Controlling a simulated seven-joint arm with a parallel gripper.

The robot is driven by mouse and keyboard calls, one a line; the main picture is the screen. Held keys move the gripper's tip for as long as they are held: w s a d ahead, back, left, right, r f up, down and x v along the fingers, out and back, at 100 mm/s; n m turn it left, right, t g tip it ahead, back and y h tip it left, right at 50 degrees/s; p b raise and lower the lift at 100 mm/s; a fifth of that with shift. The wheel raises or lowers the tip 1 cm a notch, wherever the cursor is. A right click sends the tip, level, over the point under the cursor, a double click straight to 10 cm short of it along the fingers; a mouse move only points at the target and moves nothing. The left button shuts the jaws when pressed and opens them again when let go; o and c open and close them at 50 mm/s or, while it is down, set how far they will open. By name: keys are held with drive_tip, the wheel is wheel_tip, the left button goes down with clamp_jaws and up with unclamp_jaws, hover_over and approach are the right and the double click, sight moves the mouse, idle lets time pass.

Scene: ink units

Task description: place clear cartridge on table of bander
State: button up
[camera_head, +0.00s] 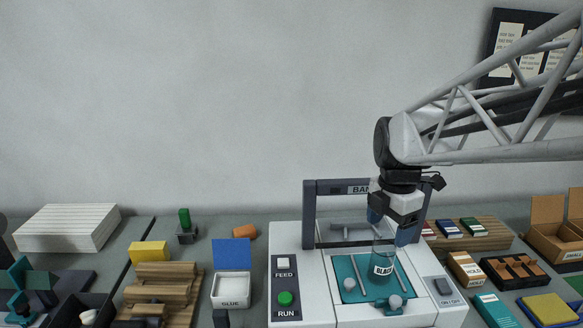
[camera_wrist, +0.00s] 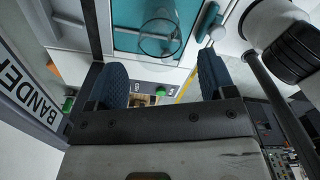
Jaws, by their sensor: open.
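The clear cartridge (camera_head: 382,262) stands upright on the teal table (camera_head: 350,268) of the bander (camera_head: 310,215), with a label reading "BLACK" on its front. In the wrist view the cartridge (camera_wrist: 160,34) shows as a clear round outline over the teal table (camera_wrist: 128,38). My gripper (camera_head: 388,232) is just above the cartridge, close to its top. Its two blue fingers are spread apart in the wrist view (camera_wrist: 160,85), and nothing is between their tips there. In the head view I cannot tell whether the fingers touch the cartridge.
The bander's arch stands behind my gripper. White knobs and rods (camera_head: 396,302) sit around the teal table. The FEED and RUN panel (camera_head: 285,270) is left of it. A glue box (camera_head: 231,288) with blue lid and wooden racks stand further left. Boxes and cartons (camera_head: 465,268) crowd the right.

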wheel_tip(320, 180, up, 6)
drive_tip(key=shift+r, duration=0.15)
idle(0.8)
drive_tip(key=s+a+f+m+t, duration=0.1)
drive_tip(key=s+f+m, duration=0.3)
drive_tip(key=s+m, duration=0.4)
drive_tip(key=s+a+f+m+t, duration=0.1)
drive_tip(key=s+a+f+m, duration=0.2)
drive_tip(key=s+m, duration=0.5)
drive_tip(key=f+m, duration=0.1)
drive_tip(key=m, duration=0.5)
drive_tip(key=shift+s+a+f+m+t, duration=0.25)
drive_tip(key=shift+a+m+t, duration=0.05)
